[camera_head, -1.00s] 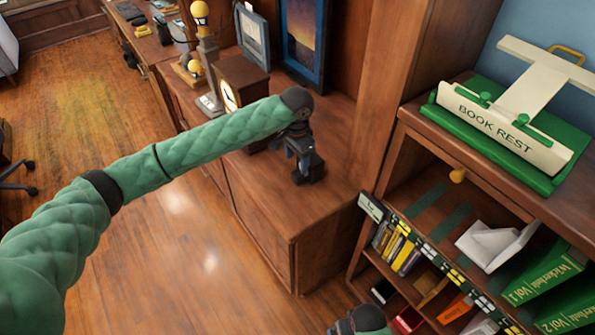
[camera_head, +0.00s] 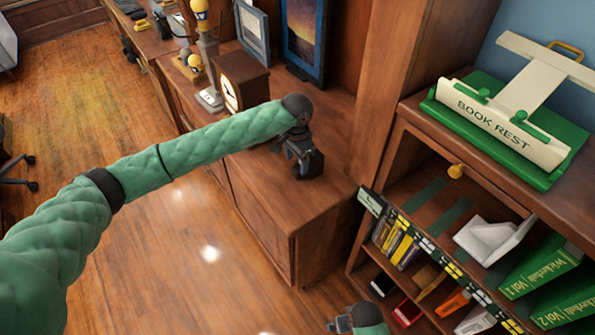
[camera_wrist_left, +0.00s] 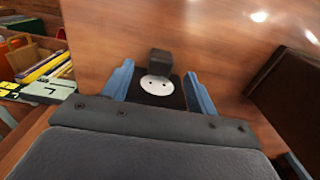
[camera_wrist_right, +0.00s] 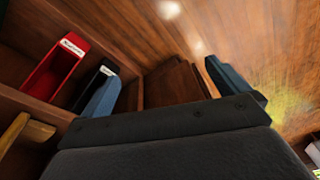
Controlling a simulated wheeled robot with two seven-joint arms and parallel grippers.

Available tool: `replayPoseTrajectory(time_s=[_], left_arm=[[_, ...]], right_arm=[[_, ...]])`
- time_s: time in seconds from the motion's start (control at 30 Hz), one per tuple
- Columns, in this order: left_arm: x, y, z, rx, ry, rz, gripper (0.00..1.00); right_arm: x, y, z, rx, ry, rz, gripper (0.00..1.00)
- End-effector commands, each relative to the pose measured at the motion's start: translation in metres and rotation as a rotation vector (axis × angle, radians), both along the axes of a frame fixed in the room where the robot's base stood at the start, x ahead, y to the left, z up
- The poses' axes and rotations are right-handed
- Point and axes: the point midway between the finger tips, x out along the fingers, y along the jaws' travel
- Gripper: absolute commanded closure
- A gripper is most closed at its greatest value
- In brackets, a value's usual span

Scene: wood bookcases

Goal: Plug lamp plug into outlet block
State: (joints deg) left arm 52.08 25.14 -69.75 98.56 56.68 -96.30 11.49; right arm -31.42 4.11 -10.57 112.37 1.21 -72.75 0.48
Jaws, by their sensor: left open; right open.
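My left gripper (camera_head: 298,160) is low over the wooden cabinet top, near its front right corner. In the left wrist view its two blue fingers (camera_wrist_left: 160,88) are spread apart. Between them lies a dark block with a white round two-holed face (camera_wrist_left: 157,85), which looks like the outlet block. A small dark cube (camera_wrist_left: 160,62) is at its far edge; I cannot tell if this is the plug. A lamp (camera_head: 207,50) with a grey base stands farther back on the cabinet. My right gripper (camera_head: 342,324) is at the bottom edge, open and empty in the right wrist view (camera_wrist_right: 160,95).
A clock (camera_head: 240,82) and framed pictures (camera_head: 303,35) stand on the cabinet. The right bookcase holds a book rest (camera_head: 490,125), green volumes (camera_head: 545,270) and several small books. A red box (camera_wrist_right: 55,68) is near my right gripper. The wooden floor at left is open.

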Motion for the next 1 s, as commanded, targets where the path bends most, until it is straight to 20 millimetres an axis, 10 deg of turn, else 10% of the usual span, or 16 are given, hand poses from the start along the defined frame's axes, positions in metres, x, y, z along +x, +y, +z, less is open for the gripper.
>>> replayPoseTrajectory(time_s=[0.5,1.0], left_arm=[[0.002,0.001,-0.043,0.001,0.001,0.0,0.42],[0.002,0.001,-0.048,0.001,0.0,0.0,0.5]], right_arm=[[-0.022,-0.013,-0.082,-0.018,0.016,-0.001,0.0],[-0.024,-0.014,-0.087,-0.018,0.016,-0.001,0.0]])
